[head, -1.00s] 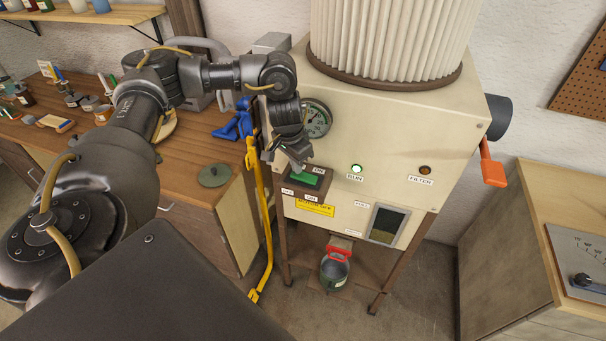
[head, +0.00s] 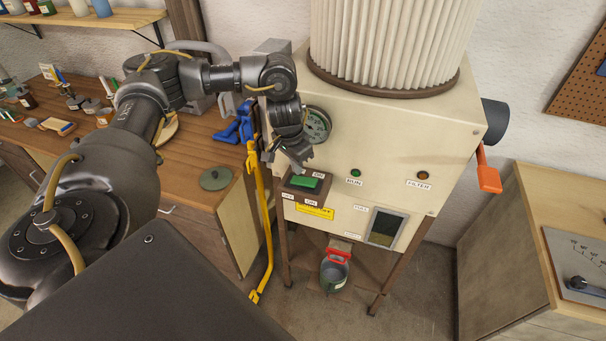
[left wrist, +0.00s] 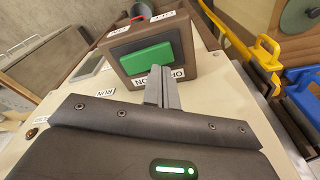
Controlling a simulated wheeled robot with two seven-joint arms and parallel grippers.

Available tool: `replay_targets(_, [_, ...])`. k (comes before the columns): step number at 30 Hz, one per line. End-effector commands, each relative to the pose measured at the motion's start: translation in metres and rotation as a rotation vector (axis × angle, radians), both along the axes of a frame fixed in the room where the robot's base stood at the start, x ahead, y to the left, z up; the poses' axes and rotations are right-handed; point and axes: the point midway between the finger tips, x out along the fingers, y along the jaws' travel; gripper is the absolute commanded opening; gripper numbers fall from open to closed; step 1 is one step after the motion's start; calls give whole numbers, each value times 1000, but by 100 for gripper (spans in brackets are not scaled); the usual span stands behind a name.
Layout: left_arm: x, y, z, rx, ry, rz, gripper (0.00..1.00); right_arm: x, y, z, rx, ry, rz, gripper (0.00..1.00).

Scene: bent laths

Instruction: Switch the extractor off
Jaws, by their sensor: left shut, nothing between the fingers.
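The extractor (head: 390,130) is a cream cabinet on legs with a pleated filter on top. Its switch is a green rocker (head: 303,184) in a dark box on the front, with OFF and ON labels. The round green RUN lamp (head: 355,173) looks dark. My left gripper (head: 303,166) is shut and empty, just above the rocker. In the left wrist view its closed fingertips (left wrist: 158,72) are by the edge of the green rocker (left wrist: 142,60); I cannot tell whether they touch it. My right gripper is out of view.
A pressure gauge (head: 317,125) sits close beside my left wrist. A yellow bar clamp (head: 260,220) stands between bench and cabinet. An orange lever (head: 488,170) juts from the cabinet's right side.

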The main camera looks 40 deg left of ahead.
Motion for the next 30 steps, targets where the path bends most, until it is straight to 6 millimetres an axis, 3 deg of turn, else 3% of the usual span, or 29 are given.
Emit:
replay_targets(15, [0, 0, 42, 1, -2, 0, 0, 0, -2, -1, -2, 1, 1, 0])
replay_targets(30, [0, 0, 45, 0, 0, 0, 0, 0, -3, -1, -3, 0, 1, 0])
